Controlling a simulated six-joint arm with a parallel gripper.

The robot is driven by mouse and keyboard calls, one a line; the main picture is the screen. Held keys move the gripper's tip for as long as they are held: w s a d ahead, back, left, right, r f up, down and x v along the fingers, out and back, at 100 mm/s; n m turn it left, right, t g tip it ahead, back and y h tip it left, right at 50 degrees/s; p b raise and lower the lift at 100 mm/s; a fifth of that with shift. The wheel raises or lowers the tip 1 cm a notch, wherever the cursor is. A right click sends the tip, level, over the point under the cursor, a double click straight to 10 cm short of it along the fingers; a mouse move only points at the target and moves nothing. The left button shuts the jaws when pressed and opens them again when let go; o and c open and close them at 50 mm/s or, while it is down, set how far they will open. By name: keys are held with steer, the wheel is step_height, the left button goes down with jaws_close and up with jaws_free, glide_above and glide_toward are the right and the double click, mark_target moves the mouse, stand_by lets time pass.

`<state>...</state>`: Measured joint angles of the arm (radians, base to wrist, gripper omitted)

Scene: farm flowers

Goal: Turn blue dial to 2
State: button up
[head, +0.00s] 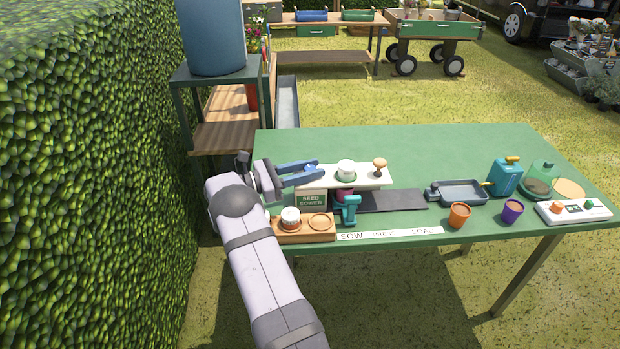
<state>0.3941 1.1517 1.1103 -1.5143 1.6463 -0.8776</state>
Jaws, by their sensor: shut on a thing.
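The blue dial (310,168) shows as a small bright blue patch at the left end of the seed sower's white top (366,178). My gripper (314,173) reaches in from the left, and its dark blue fingers are shut on the dial. The fingers hide most of the dial, and I cannot read its pointer or any numbers. The seed sower (311,200) has a "SEED SOWER" label below the white top.
A white cup (346,168) and wooden knob (380,165) stand on the top. A teal lever part (348,208) and wooden tray (318,234) are in front. Pots and a watering can (505,176) stand right. The green table's (420,150) back is clear; a hedge (90,180) is left.

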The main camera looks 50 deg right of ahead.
steer(key=shift+d+m+g+y+b, duration=0.1)
steer(key=shift+m+g+y+b, duration=0.4)
steer(key=shift+m+g+b, duration=0.65)
steer(key=shift+r+y+b, duration=0.1)
steer(key=shift+y+b, duration=0.2)
steer(key=shift+b, duration=0.15)
steer(key=o, duration=1)
steer(key=shift+o, duration=0.2)
steer(key=shift+a, duration=0.2)
steer(key=v, duration=0.2)
steer(key=b+v, duration=0.1)
steer(key=v, duration=0.1)
steer(key=shift+w+a+f, duration=0.1)
steer(key=shift+w+f, duration=0.1)
steer(key=shift+f, duration=0.05)
steer(key=b+v, duration=0.1)
steer(key=v, duration=0.1)
steer(key=shift+w+a+r, duration=0.1)
steer(key=shift+w+a, duration=0.1)
steer(key=shift+a, duration=0.05)
